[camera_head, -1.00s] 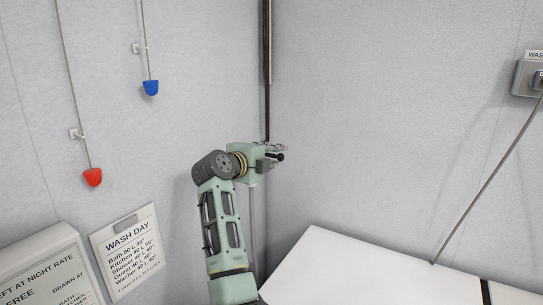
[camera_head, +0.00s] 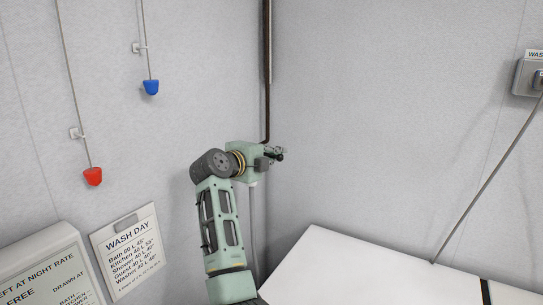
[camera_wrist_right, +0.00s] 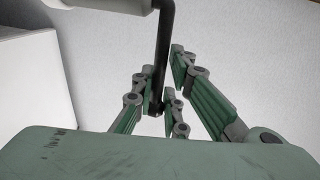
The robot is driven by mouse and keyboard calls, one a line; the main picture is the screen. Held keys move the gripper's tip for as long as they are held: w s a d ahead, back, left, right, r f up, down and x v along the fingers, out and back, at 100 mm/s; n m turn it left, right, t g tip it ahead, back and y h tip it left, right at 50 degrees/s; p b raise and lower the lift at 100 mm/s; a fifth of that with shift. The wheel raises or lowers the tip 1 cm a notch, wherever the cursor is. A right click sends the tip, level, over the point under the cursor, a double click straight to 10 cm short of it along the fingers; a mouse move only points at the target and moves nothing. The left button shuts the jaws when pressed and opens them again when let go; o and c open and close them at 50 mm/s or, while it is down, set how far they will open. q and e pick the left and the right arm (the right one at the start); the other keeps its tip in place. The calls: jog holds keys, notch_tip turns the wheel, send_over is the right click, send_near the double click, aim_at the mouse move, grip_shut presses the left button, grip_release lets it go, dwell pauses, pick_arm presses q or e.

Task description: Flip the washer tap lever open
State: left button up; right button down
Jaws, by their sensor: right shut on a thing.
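My right gripper (camera_head: 273,154) is in the head view, in front of the wall corner, beside the lower end of the dark pipe. The wrist view shows its green-padded fingers (camera_wrist_right: 165,88) shut on a thin dark bent rod, which looks like the tap lever (camera_wrist_right: 164,45). The lever comes down from a pale cylindrical part (camera_wrist_right: 110,4) at the top, and its lower end sits among the fingers. In the head view only a small black tip (camera_head: 279,157) shows beside the fingers. The tap body is mostly hidden by my gripper. My left gripper is not in view.
A dark vertical pipe (camera_head: 267,70) runs down the corner. A white appliance top (camera_head: 360,262) lies at lower right. Red (camera_head: 92,177) and blue (camera_head: 151,88) pulls hang on the left wall above a wash-day sign (camera_head: 127,250). A grey socket (camera_head: 528,78) with a cable is far right.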

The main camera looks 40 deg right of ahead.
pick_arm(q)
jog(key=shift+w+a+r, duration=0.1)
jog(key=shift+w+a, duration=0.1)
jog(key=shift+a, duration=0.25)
pick_arm(e)
jog(key=shift+a+f+m+g, duration=0.15)
jog(key=shift+a+m+g, duration=0.5)
jog(key=shift+m+g, duration=0.45)
jog(key=shift+a+f+m+g, duration=0.15)
jog(key=shift+a+m+g, duration=0.55)
jog(key=shift+g, duration=0.75)
jog(key=shift+a+f+m+g, duration=0.15)
jog(key=shift+a+m+g, duration=0.4)
jog(key=shift+m+g, duration=0.6)
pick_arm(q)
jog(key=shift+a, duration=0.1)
pick_arm(e)
jog(key=shift+a+g, duration=0.1)
jog(key=shift+g, duration=0.2)
jog(key=c, duration=1.8)
grip_release()
jog(key=shift+c, duration=0.2)
jog(key=shift+r, duration=0.1)
jog(key=shift+r, duration=0.1)
